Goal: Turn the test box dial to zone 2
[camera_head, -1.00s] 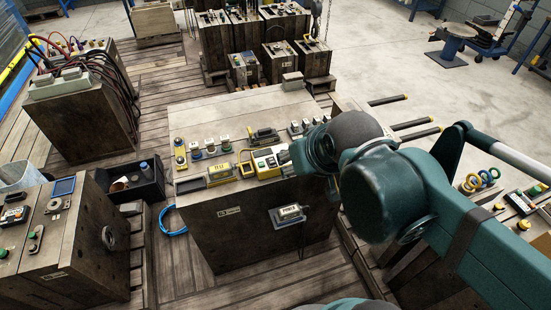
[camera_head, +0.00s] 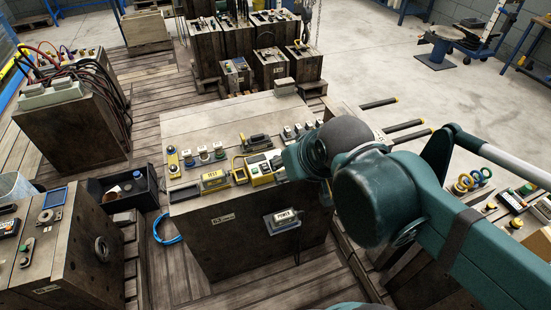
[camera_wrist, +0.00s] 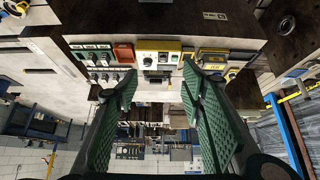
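The yellow-and-white test box (camera_head: 259,168) stands on the top of a dark, wood-like block, near its front edge. In the wrist view the test box (camera_wrist: 158,46) is ahead of the fingers, its face carrying small round controls. In the head view my arm hides the gripper.
A yellow-edged box labelled TEST (camera_head: 214,180) stands beside the test box. A POWER box (camera_head: 284,220) hangs on the block's front. Small switch units (camera_head: 203,153) and a dark device (camera_head: 257,141) share the block top. Dark rods (camera_head: 404,126) project beyond it to the right.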

